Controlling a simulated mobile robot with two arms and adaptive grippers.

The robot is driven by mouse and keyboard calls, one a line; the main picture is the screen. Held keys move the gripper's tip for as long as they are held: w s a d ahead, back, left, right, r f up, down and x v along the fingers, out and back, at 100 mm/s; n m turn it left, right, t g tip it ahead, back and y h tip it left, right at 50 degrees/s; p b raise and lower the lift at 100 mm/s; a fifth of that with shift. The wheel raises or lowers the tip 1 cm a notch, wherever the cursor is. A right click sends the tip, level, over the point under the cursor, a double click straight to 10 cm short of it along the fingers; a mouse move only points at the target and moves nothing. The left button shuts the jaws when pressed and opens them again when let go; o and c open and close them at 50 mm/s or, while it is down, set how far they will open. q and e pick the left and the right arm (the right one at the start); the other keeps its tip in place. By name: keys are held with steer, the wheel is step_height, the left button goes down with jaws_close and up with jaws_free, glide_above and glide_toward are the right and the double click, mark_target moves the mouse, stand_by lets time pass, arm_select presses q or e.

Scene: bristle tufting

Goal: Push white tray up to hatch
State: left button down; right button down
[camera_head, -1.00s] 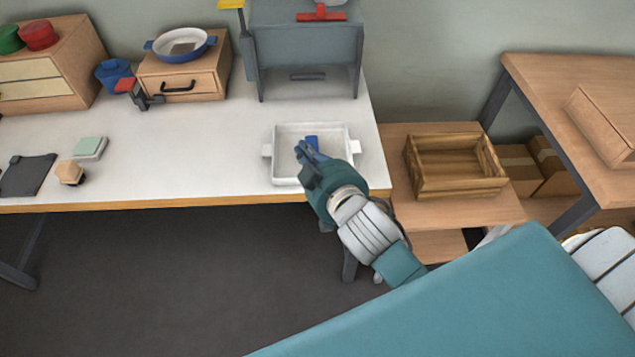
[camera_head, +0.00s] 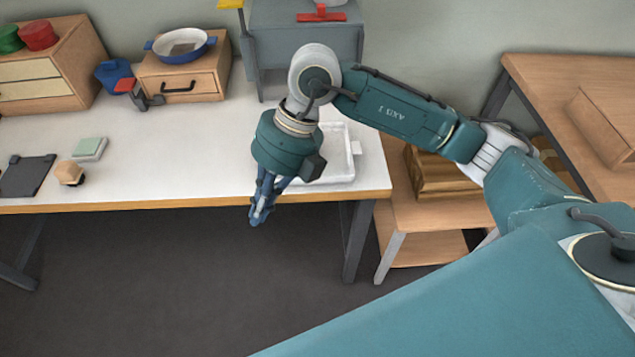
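The white tray (camera_head: 341,154) sits on the white table near its right end and front edge. My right arm covers its left and far parts. The grey machine (camera_head: 297,37) stands behind it at the back of the table; my arm hides its lower front, so the hatch cannot be made out. My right gripper (camera_head: 258,217) points down in front of the table's front edge, left of and nearer than the tray. Its blue fingers look close together, and whether they are open or shut is unclear. My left gripper is not in view.
A wooden crate (camera_head: 434,178) stands on a lower shelf unit to the right, partly behind my arm. A blue-rimmed pan (camera_head: 181,46) rests on a small drawer box (camera_head: 186,83). A green block (camera_head: 90,148) and dark mat (camera_head: 27,176) lie left. The table's middle is clear.

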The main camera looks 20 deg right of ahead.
mark_target(318, 184)
steer(key=w+d+m+t+h, duration=0.1)
steer(key=w+d+h, duration=0.15)
steer(key=d, duration=0.45)
steer(key=w+d+m+h, duration=0.1)
steer(key=w+d+h, duration=0.15)
steer(key=d, duration=0.45)
steer(key=f, duration=0.3)
steer(key=w+f+p, duration=0.1)
steer(key=f, duration=0.2)
steer(key=f+p, duration=0.1)
steer(key=f, duration=0.2)
steer(key=shift+w+d+f, duration=0.2)
steer(key=shift+w+f, duration=0.05)
steer(key=shift+w, duration=0.15)
steer(key=shift+w+d, duration=0.15)
steer(key=shift+w, duration=0.3)
